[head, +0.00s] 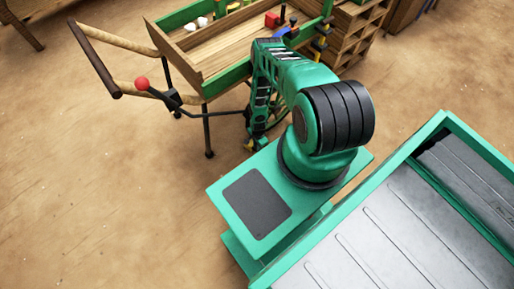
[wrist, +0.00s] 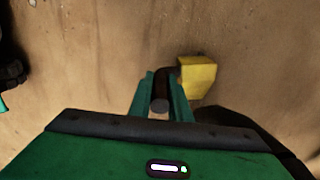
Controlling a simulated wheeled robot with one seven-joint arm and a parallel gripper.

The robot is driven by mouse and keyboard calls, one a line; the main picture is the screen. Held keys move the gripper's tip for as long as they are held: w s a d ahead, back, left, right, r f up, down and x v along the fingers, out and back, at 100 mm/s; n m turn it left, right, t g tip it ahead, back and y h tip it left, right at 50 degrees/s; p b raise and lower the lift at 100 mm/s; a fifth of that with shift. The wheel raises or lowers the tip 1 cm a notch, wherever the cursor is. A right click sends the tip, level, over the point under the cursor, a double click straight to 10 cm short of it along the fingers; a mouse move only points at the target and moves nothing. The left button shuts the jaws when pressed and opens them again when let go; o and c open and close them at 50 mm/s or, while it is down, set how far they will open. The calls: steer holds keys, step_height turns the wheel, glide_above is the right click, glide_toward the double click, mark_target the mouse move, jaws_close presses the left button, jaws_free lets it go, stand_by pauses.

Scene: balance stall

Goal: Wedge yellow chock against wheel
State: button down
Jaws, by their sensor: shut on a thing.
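The yellow chock (wrist: 199,78) is a small block with a dark bar-shaped handle (wrist: 160,101). In the wrist view, my gripper (wrist: 161,98) is shut on that handle, and the yellow block sits just beyond the fingers to the right. In the head view, a small yellow bit of the chock (head: 248,146) shows low beside my arm, under the cart's near side. The cart's spoked wheel (head: 277,117) is mostly hidden behind my arm. I cannot tell whether the chock touches the wheel or the floor.
The wooden cart (head: 205,71) with green trim carries small goods and stands on dark legs. Its push handle (head: 95,62) and a red-knobbed lever (head: 141,83) stick out left. Wooden crates (head: 352,35) are stacked behind. Open sandy floor lies to the left.

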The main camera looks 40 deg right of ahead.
steer(key=shift+w+d, duration=0.15)
steer(key=shift+d, duration=2.35)
steer(key=c, duration=1.6)
jaws_free()
steer(key=shift+o, duration=0.2)
steer(key=shift+a, duration=0.1)
step_height(320, 180, up, 11)
steer(key=shift+f, duration=0.2)
